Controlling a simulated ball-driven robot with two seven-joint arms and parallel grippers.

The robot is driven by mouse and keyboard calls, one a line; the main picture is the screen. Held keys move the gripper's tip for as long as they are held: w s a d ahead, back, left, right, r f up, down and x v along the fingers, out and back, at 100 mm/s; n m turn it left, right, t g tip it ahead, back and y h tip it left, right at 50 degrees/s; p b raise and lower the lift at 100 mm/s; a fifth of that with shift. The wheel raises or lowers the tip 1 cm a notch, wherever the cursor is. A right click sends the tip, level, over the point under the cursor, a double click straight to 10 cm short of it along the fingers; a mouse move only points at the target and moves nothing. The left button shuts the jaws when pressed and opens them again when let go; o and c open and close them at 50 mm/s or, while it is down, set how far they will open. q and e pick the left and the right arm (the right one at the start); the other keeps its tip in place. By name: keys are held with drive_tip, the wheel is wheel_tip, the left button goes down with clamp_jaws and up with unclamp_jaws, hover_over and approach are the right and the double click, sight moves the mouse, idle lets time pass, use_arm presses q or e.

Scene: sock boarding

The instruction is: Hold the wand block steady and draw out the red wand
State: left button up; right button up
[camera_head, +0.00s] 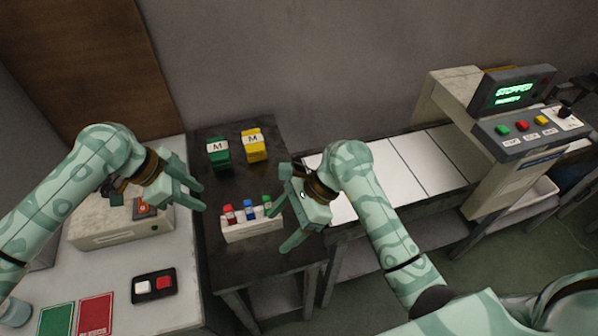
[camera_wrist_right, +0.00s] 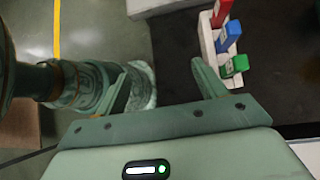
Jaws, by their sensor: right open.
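The white wand block (camera_head: 252,232) stands on the dark table, with a red wand (camera_head: 229,213), a blue wand (camera_head: 248,208) and a green wand (camera_head: 266,202) upright in it, red leftmost. My left gripper (camera_head: 202,197) is open and empty, left of and apart from the block. My right gripper (camera_head: 281,215) is open at the block's right side, near the green wand; contact cannot be told. In the right wrist view the block (camera_wrist_right: 207,42) and the red wand (camera_wrist_right: 221,12), blue wand (camera_wrist_right: 229,37) and green wand (camera_wrist_right: 237,66) show beyond one finger of my right gripper (camera_wrist_right: 160,82).
A green box (camera_head: 218,153) and a yellow box (camera_head: 254,145), both marked M, stand at the back of the dark table (camera_head: 222,262). A white conveyor (camera_head: 425,163) and a control panel (camera_head: 525,128) are at right.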

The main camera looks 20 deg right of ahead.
sight(252, 223)
drive_tip(key=w+d+r+t+h, duration=0.1)
drive_tip(key=w+d+r+h, duration=0.25)
drive_tip(key=w+d, duration=0.45)
drive_tip(key=shift+h, duration=0.35)
drive_tip(key=x, duration=0.5)
drive_tip(key=w+a+x, duration=0.1)
drive_tip(key=x, duration=1.1)
drive_tip(key=shift+w+a+r, duration=0.3)
drive_tip(key=shift+w+a, duration=0.05)
drive_tip(key=shift+w, duration=0.05)
